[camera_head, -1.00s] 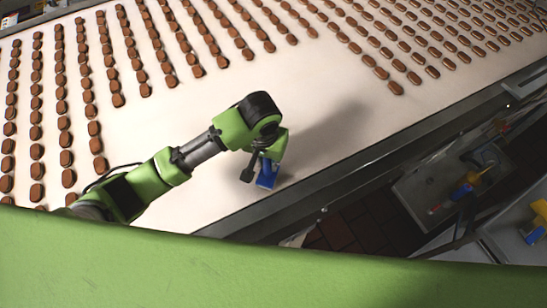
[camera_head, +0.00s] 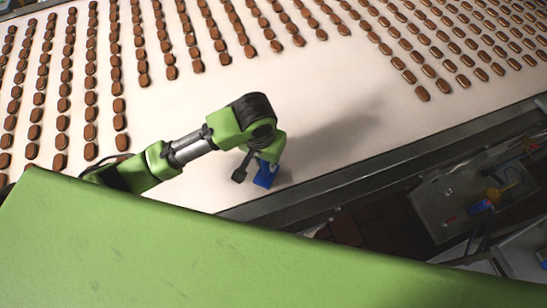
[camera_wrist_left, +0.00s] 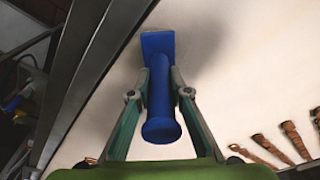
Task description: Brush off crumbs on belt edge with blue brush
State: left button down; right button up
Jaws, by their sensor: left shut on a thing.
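The blue brush (camera_head: 265,176) is in my left gripper, low over the white belt (camera_head: 300,95), close to the belt's near edge rail (camera_head: 320,192). My left gripper (camera_wrist_left: 160,75) is shut on the brush handle in the left wrist view, with one finger on each side. The brush's wide blue head (camera_wrist_left: 158,43) points away from the gripper, toward the belt. I cannot tell whether its bristles touch the surface. I cannot make out any crumbs. My right gripper is not in view.
Rows of brown cream sandwiches (camera_head: 422,93) cover the far and left parts of the belt. The belt around the brush is clear. Beyond the rail, lower down, is a grey bin or tray (camera_head: 445,215) with an orange-and-blue object (camera_head: 490,197) beside a dark tiled floor.

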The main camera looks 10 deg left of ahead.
pick_arm(q)
jog(key=shift+w+d+b, duration=0.65)
jog(key=shift+w+d, duration=2.25)
jog(key=shift+d, duration=1.4)
jog(key=shift+w+d+b, duration=0.65)
jog(key=shift+w+d, duration=2.25)
jog(key=shift+d, duration=1.35)
jog(key=shift+s+a+f+p, duration=0.1)
jog(key=shift+s+a+p, duration=0.35)
jog(key=shift+s+a, duration=0.45)
jog(key=shift+s+a+r+p, duration=0.1)
jog(key=shift+s+a+p, duration=0.35)
jog(key=shift+a, duration=0.7)
jog(key=shift+s+a+f+p, duration=0.1)
jog(key=shift+s+a+p, duration=0.3)
jog(key=shift+s+a, duration=1.05)
jog(key=shift+a, duration=0.4)
jog(key=shift+s+a, duration=0.6)
jog(key=shift+a, duration=0.4)
jog(key=shift+s+a, duration=0.55)
jog(key=shift+a, duration=0.4)
jog(key=shift+s+a, duration=0.65)
jog(key=shift+a, duration=0.25)
jog(key=shift+s+a, duration=0.6)
jog(key=shift+a, duration=0.35)
jog(key=shift+s+a, duration=0.65)
jog(key=shift+a, duration=0.25)
